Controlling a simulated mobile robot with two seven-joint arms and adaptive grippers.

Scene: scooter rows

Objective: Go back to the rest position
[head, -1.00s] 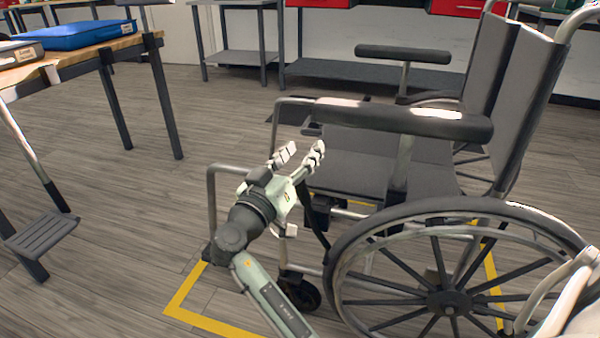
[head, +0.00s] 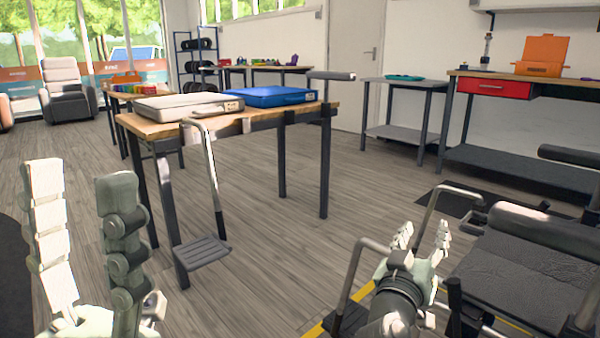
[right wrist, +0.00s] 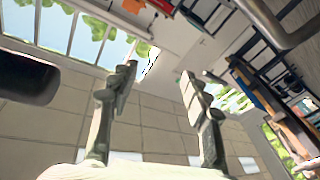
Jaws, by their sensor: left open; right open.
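My left gripper (head: 85,240) is large and close at the lower left of the head view. Its two fingers point up, apart, with nothing between them. My right gripper (head: 422,240) is at the lower right, beside the front of the wheelchair (head: 530,265). Its fingers are apart and empty. In the right wrist view the right gripper (right wrist: 158,95) also shows spread fingers with only the room behind them. I cannot tell whether the right arm touches the wheelchair's frame.
A wooden-topped table (head: 160,126) holds a white case (head: 188,104) and a blue case (head: 268,96); a footrest (head: 203,252) hangs at its front. A workbench (head: 520,80) with a red drawer stands at the back right. Yellow floor tape (head: 312,332) runs by the wheelchair. The middle floor is clear.

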